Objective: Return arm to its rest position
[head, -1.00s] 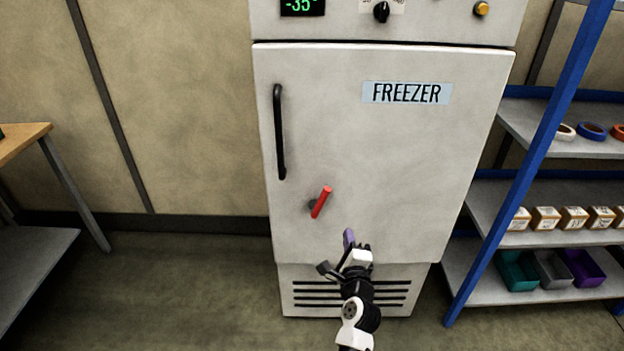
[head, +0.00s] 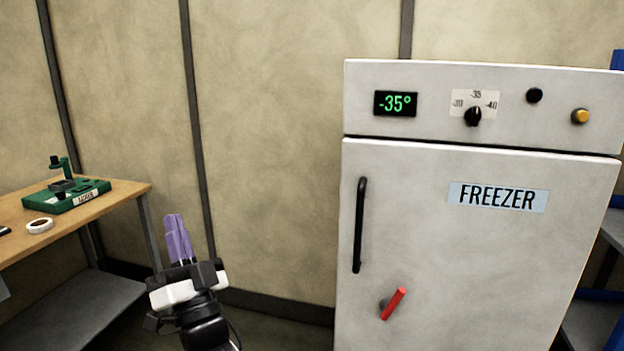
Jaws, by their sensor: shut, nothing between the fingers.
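My gripper (head: 175,224) is in the lower left of the head view, with its purple fingers pointing up and pressed together. Nothing shows between them. It stands apart from the freezer, to the left of it, in front of the wall and right of the workbench. My wrist and a short part of my arm show below it; the rest of the arm is cut off by the bottom edge.
The white freezer (head: 440,250) fills the right, its door closed, with a black handle (head: 360,225) and a red lever (head: 393,303). A wooden workbench (head: 110,200) at left carries a green jig (head: 75,194) and a white tape roll (head: 40,225). Blue-framed shelves (head: 598,285) stand far right.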

